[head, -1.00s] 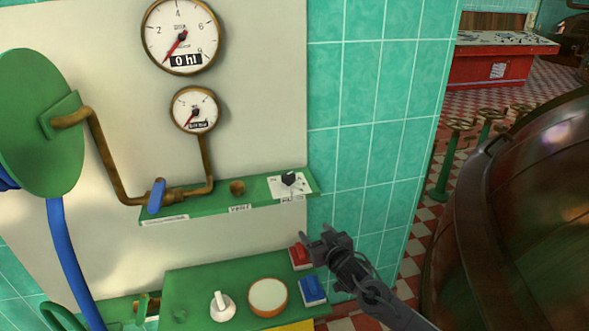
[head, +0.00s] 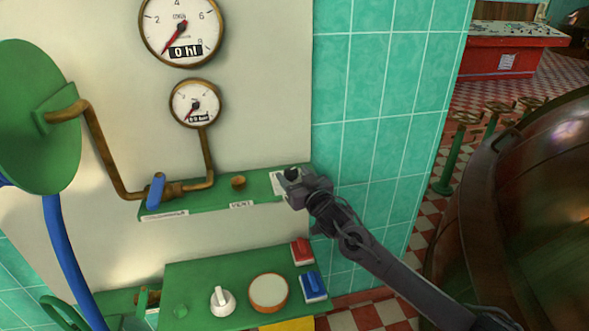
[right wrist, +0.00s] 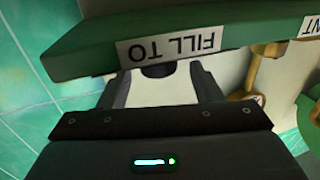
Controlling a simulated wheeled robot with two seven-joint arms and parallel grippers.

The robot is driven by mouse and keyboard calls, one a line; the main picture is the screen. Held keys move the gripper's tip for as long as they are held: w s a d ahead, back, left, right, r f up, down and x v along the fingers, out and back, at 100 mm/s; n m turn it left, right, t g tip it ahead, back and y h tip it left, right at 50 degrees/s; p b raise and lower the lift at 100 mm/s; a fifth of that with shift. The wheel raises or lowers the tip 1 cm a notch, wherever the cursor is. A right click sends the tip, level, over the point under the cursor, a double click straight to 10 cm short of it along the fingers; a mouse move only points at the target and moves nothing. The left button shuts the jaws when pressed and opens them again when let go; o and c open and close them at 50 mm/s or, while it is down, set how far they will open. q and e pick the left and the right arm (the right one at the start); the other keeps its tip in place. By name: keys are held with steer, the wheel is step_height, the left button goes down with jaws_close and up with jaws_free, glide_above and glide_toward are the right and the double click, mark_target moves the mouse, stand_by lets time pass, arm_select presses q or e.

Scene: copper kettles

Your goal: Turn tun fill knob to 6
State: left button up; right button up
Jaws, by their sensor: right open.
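The black fill knob (head: 291,173) sits on a white dial plate (head: 277,184) at the right end of the green shelf (head: 208,200). My right gripper (head: 297,187) is at the knob and covers much of the plate, so the knob's setting cannot be read. In the right wrist view the open right gripper (right wrist: 160,85) has a finger on either side of a dark round shape, seemingly the knob (right wrist: 157,71). The upside-down "FILL TO" label (right wrist: 171,48) on the shelf edge hides the fingertips. Contact cannot be told. My left gripper is not in view.
The large gauge (head: 180,30) reads 0 hl; a smaller gauge (head: 196,103) is below it. A blue valve lever (head: 156,191) is on the pipe at left. The lower panel has a white knob (head: 222,300), a red switch (head: 302,251) and a blue switch (head: 313,287).

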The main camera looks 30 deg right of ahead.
steer(key=shift+w+d, duration=0.1)
steer(key=shift+w, duration=1.3)
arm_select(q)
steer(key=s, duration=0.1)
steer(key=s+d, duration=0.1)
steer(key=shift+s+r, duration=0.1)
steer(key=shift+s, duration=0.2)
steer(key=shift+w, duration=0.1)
arm_select(e)
steer(key=c, duration=1)
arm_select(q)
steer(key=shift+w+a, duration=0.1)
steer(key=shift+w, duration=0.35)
